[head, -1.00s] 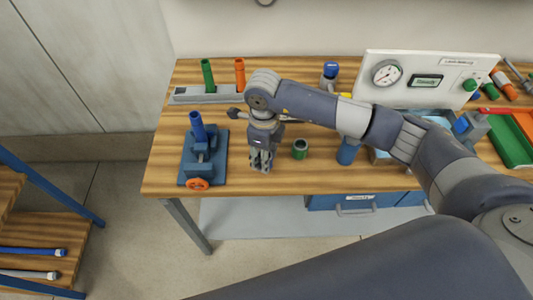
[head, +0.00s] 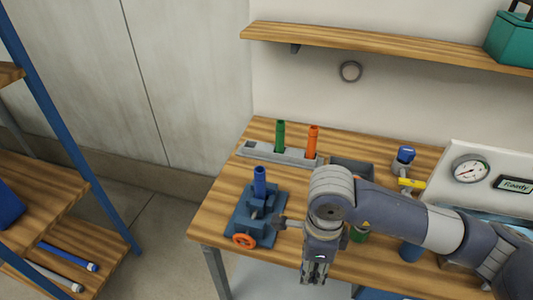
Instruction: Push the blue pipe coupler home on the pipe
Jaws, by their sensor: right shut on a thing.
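The blue pipe (head: 260,183) stands upright in a dark blue vise (head: 250,215) at the left end of the bench. A separate blue coupler cannot be made out on its top. My right gripper (head: 315,272) points down to the right of the vise, near the bench's front edge and apart from the pipe. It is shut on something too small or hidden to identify. A grey piece (head: 284,221) juts out left beside the gripper, toward the vise. A green ring-like part (head: 359,235) is partly hidden behind my arm. My left gripper is out of view.
A grey rack (head: 270,153) holds a green pipe (head: 280,136) and an orange pipe (head: 313,140). The vise has an orange handwheel (head: 244,241). A blue cylinder (head: 410,252) and a gauge panel (head: 482,180) are to the right. A wall shelf (head: 380,45) hangs above.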

